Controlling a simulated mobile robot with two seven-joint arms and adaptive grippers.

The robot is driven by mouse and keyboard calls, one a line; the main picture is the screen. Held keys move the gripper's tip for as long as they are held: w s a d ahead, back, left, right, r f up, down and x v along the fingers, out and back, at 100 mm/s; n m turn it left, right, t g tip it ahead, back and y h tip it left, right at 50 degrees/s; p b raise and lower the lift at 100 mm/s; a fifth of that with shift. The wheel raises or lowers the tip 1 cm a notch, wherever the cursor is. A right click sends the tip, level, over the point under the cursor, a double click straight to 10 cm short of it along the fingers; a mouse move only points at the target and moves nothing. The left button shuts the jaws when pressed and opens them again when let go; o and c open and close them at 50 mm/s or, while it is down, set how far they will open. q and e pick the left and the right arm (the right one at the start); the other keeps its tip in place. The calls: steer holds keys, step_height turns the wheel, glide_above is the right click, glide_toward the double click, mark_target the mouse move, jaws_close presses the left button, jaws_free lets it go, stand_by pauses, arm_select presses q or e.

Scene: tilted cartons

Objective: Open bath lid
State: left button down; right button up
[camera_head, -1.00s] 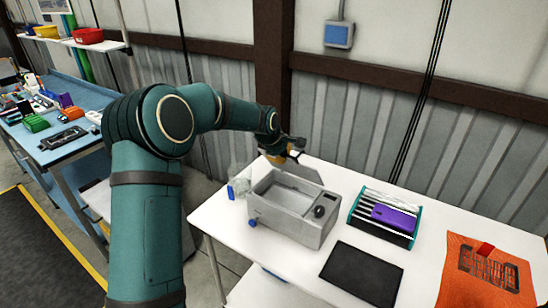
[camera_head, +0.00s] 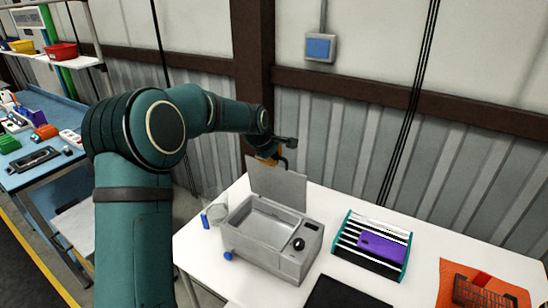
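The grey bath (camera_head: 268,250) stands on the white table, with its open basin facing up and a dark knob on its right part. Its flat grey lid (camera_head: 277,184) stands raised, close to upright, along the back edge of the basin. My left gripper (camera_head: 272,157) is at the top edge of the lid, partly behind it, with its dark fingers and a yellowish part showing. The lid hides part of the fingers, so I cannot tell if they touch it or how far they are apart. My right gripper is not in view.
A clear container (camera_head: 218,212) stands left of the bath. A corrugated wall rises behind.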

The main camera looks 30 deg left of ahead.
arm_select(q)
steer(key=shift+r, duration=0.3)
steer(key=c, duration=1)
jaws_free()
steer(key=shift+c, duration=0.2)
steer(key=shift+f, duration=0.15)
steer(key=v, duration=1.2)
steer(key=shift+s, duration=0.1)
